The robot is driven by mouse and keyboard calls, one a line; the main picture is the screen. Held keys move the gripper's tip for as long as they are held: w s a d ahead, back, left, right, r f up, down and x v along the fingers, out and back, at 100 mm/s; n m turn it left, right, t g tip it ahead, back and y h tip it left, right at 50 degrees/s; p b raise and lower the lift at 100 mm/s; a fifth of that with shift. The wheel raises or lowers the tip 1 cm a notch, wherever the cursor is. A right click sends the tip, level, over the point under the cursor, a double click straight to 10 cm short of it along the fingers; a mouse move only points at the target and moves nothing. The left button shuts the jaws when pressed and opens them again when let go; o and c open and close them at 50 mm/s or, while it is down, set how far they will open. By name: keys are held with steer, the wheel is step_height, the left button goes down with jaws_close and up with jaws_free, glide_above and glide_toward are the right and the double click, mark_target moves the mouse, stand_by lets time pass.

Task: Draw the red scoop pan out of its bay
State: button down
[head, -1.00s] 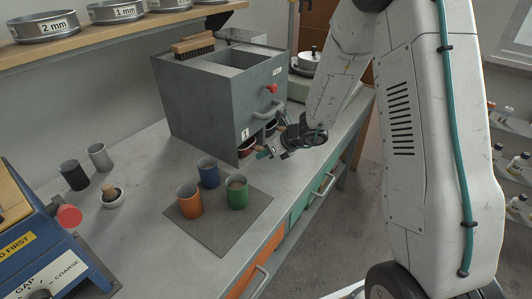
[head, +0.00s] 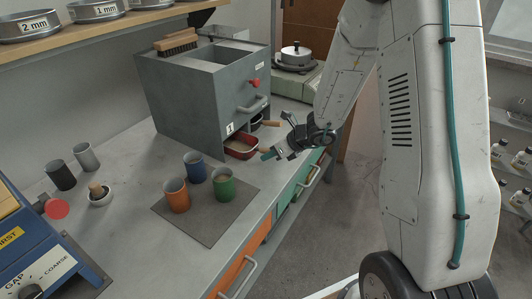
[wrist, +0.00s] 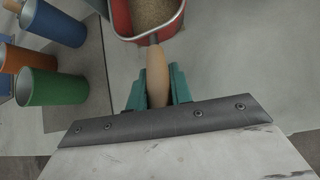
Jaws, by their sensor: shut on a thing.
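The red scoop pan (head: 241,147) sticks partly out of the lower bay of the grey box (head: 181,98), by the label 1. Its back part is hidden inside the bay. In the wrist view the pan's red rim (wrist: 123,20) shows at the top, with brown grainy material inside. My gripper (head: 272,153) is shut on the pan's wooden handle, in front of the box. In the wrist view the gripper's teal fingers (wrist: 157,90) stand on both sides of the handle (wrist: 156,66).
A second pan's wooden handle (head: 269,123) sticks out just beyond. Orange (head: 177,195), blue (head: 195,167) and green (head: 223,185) cups stand on a dark mat (head: 205,226) left of my gripper. A brush (head: 176,44) lies on the box. Floor is clear right of the bench.

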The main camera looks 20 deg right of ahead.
steer(key=shift+s+d, duration=0.25)
steer(key=shift+s, duration=0.05)
steer(key=c, duration=1.2)
jaws_free()
steer(key=shift+o, duration=0.2)
steer(key=v, duration=0.7)
steer(key=shift+s+r, duration=0.2)
steer(key=shift+r, duration=0.15)
steer(key=shift+d, duration=0.2)
